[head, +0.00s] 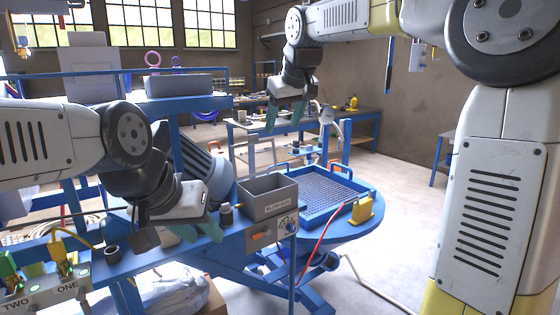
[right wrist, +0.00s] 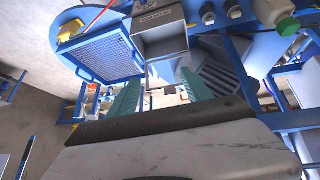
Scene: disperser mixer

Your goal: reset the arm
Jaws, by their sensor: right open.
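My right gripper (head: 285,115) is raised in the middle of the head view, in front of the back workbench. Its two green fingers stand apart with nothing between them. In the right wrist view the fingers (right wrist: 160,100) are also spread and empty. My left gripper (head: 197,230) hangs low at the left, over the blue shelf beside a small dark-capped bottle (head: 226,214). Its green fingers are partly hidden, and I cannot tell how far apart they are.
A grey bin (head: 268,209) stands right of my left gripper. A blue mesh tray (head: 309,217) and a yellow block (head: 362,209) sit on the round blue table (head: 352,233). Labelled boxes (head: 48,289) with cables are at lower left. Open floor lies at right.

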